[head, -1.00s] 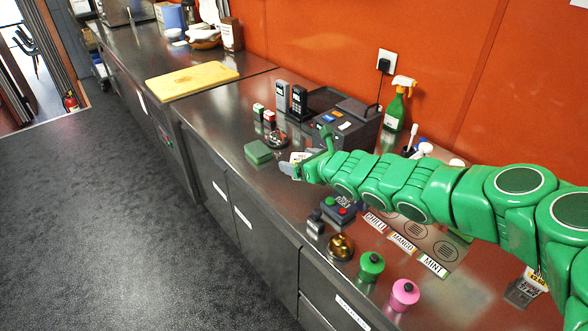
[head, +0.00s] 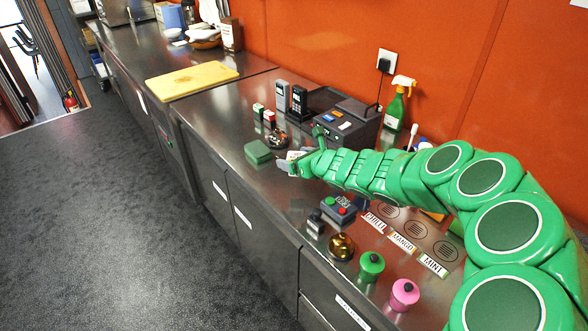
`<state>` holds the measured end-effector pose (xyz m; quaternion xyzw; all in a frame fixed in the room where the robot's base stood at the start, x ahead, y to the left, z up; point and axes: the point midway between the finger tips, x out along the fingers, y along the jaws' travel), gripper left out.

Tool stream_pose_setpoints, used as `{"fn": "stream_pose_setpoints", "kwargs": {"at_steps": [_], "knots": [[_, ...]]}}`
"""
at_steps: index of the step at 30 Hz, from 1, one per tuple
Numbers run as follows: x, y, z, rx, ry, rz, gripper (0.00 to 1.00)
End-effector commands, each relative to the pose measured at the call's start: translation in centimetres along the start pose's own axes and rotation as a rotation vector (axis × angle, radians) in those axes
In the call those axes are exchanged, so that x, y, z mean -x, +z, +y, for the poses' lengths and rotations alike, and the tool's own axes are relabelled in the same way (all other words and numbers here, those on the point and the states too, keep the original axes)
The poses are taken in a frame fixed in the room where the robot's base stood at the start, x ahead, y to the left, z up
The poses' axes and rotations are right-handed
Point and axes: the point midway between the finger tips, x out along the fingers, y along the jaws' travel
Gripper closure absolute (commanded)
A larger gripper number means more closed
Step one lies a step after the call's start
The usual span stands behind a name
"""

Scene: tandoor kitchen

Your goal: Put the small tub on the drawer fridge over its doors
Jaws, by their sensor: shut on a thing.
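My gripper (head: 290,164) is low over the steel top of the drawer fridge (head: 215,140), pointing left. It is shut on a small pale thing (head: 297,155), which I take for the small tub. The fingers hide much of it, and I cannot tell whether it touches the top. The fridge's labelled door fronts (head: 213,187) are below and left of my gripper. Its drawer fronts (head: 318,294) are farther right.
A green block (head: 258,152) lies just left of my gripper, with a round dark dish (head: 277,140) behind it. A black printer-like box (head: 350,125) stands behind. A button box (head: 338,209), brass bell (head: 342,246), green pot (head: 371,265) and pink pot (head: 404,293) stand nearer.

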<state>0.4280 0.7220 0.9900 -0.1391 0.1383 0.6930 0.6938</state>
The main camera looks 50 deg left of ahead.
Motion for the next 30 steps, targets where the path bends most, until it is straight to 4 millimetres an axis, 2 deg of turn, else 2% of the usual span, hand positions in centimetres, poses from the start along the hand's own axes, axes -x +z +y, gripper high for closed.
{"fn": "stream_pose_setpoints", "kwargs": {"at_steps": [9,23,27,30], "knots": [[-2.8,-1.8,-1.0,0.001,0.001,0.001,0.5],[-4.3,-2.6,-1.8,0.002,-0.001,-0.001,0.5],[-5.1,-4.5,-1.6,0.001,0.001,0.0,0.5],[-5.3,-5.2,-1.7,0.001,0.001,-0.002,0.5]]}}
